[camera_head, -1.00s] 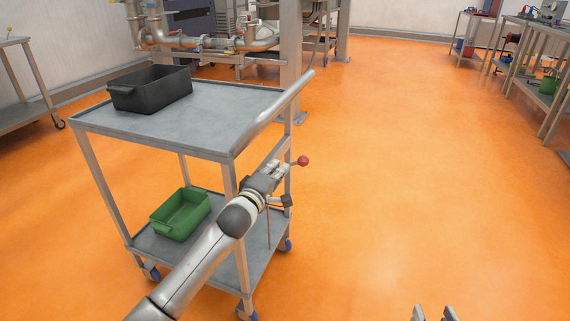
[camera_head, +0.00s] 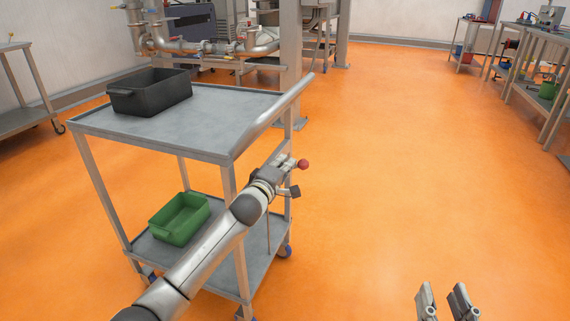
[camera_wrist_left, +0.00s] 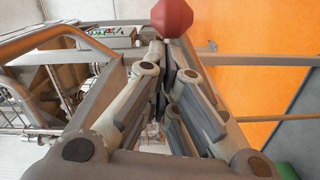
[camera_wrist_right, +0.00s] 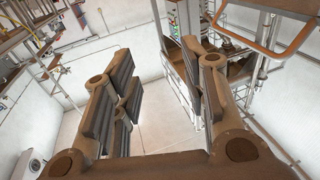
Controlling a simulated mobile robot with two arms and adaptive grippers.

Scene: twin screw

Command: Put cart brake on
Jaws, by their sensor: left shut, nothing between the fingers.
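The grey two-shelf cart (camera_head: 200,122) stands at left centre with blue-hubbed wheels. A lever with a red knob (camera_head: 303,164) sticks out on the cart's right side, below the push handle (camera_head: 275,115). My left gripper (camera_head: 287,160) is shut and empty, right by the knob; its fingers hide most of the lever. In the left wrist view the red knob (camera_wrist_left: 172,17) is just beyond the fingertips (camera_wrist_left: 167,50); I cannot tell whether they touch. My right gripper (camera_head: 444,294) is open and empty over the floor at lower right, away from the cart.
A black bin (camera_head: 150,100) stands on the cart's top shelf and a green bin (camera_head: 180,232) on its lower shelf. A grey post (camera_head: 291,55) and pipework (camera_head: 215,46) stand behind the cart. Workbenches (camera_head: 535,55) line the right. The orange floor (camera_head: 400,160) between is clear.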

